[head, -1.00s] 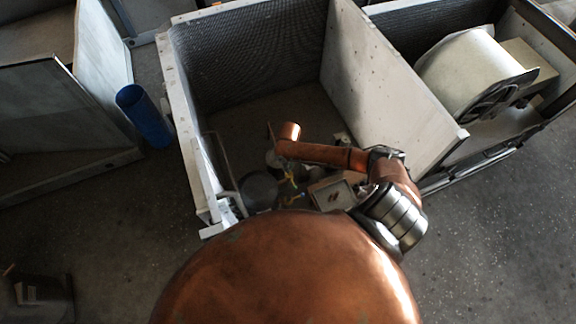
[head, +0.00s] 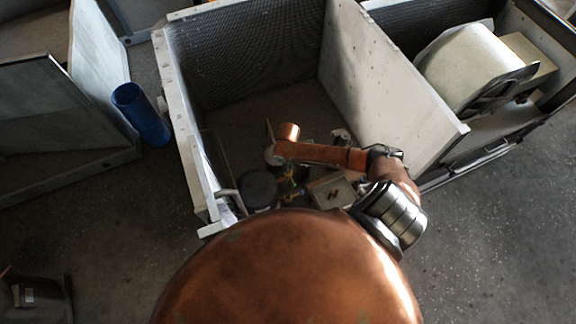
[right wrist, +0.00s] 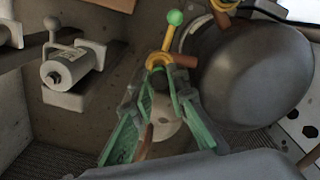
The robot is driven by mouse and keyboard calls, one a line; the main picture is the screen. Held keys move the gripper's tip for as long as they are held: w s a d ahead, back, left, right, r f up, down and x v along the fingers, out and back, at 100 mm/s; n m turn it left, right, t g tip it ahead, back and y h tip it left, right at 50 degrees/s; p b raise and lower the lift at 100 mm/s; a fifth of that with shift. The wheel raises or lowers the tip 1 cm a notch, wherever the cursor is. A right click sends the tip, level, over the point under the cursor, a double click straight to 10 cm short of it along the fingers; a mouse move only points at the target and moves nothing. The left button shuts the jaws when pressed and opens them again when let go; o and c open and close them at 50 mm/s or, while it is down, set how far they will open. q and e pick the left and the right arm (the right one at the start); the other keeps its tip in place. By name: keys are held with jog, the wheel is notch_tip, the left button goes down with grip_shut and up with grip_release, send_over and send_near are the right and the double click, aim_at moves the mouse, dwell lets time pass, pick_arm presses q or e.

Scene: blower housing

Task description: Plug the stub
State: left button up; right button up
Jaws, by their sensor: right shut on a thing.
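In the right wrist view, my right gripper (right wrist: 156,92) has its green-padded fingers closed around a small dark piece (right wrist: 160,80), probably the plug, mostly hidden between the tips. A yellow ring-shaped valve fitting (right wrist: 156,61) with a green ball-ended lever (right wrist: 174,18) is just beyond the fingertips. A short copper stub (right wrist: 185,61) sticks out to its right. I cannot tell whether the held piece touches the fitting. In the head view my right arm reaches over the open housing (head: 172,95), and its forearm hides the fingers. My left gripper is not in view.
A large dark rounded vessel (right wrist: 255,70) stands close right of the fingers in the wrist view. A grey cylinder on a bracket (right wrist: 72,70) is at the left. In the head view, a blue cylinder (head: 140,115) stands left of the housing, and a cream blower (head: 466,68) is right.

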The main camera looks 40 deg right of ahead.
jog(key=shift+p, duration=0.4)
jog(key=shift+f, duration=0.2)
dwell(0.6)
jog(key=shift+f, duration=0.65)
dwell(0.8)
jog(key=shift+f, duration=0.3)
jog(key=shift+f+p, duration=0.15)
jog(key=shift+p, duration=0.3)
dwell(0.7)
jog(key=o, duration=0.9)
jog(key=shift+o, duration=0.4)
